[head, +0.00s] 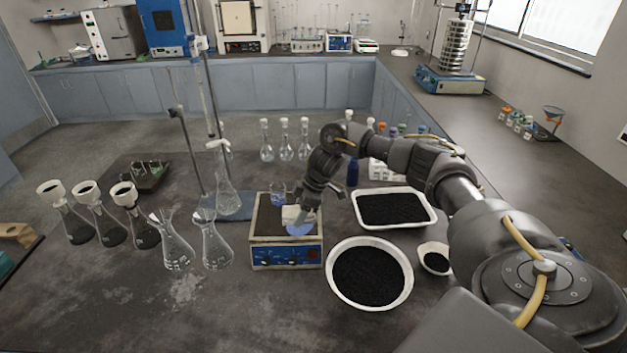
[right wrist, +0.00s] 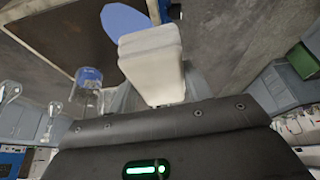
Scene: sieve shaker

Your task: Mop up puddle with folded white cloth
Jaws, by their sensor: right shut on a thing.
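The folded white cloth (head: 291,213) is a small thick pad held over the top of the box-shaped hotplate (head: 287,258). My right gripper (head: 308,210) is shut on it. In the right wrist view the cloth (right wrist: 152,62) sticks out from the gripper. The puddle is a flat blue patch (head: 300,230) at the hotplate top's front right. It also shows in the right wrist view (right wrist: 124,18), partly covered by the cloth. I cannot tell whether the cloth touches the puddle. My left gripper is not in view.
A small beaker with blue liquid (head: 279,193) stands at the hotplate's back, close to the cloth. Glass flasks (head: 216,250) stand to the left. A round bowl of black grains (head: 340,300) and a white tray (head: 433,222) lie to the right. The front left bench is clear.

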